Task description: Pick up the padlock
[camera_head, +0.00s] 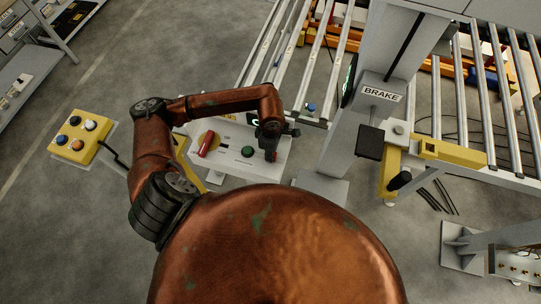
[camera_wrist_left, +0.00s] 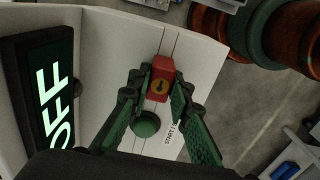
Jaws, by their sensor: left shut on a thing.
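The padlock (camera_wrist_left: 161,78) is a small red block with a yellow keyhole face, seen in the left wrist view at the pale control panel (camera_wrist_left: 190,65). My left gripper (camera_wrist_left: 160,88) has its two green fingers on either side of the padlock, shut on it. In the head view the padlock (camera_head: 272,156) shows as a small red patch under my left gripper (camera_head: 271,146), at the right part of the panel. I cannot tell whether the padlock still touches the panel. My right gripper is not in view.
A green button (camera_wrist_left: 146,124) sits close to the padlock, beside a lit OFF display (camera_wrist_left: 50,90). The panel also has a red-handled switch (camera_head: 208,144). A grey BRAKE post (camera_head: 375,100) and roller conveyors stand to the right. A yellow button box (camera_head: 82,137) is at left.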

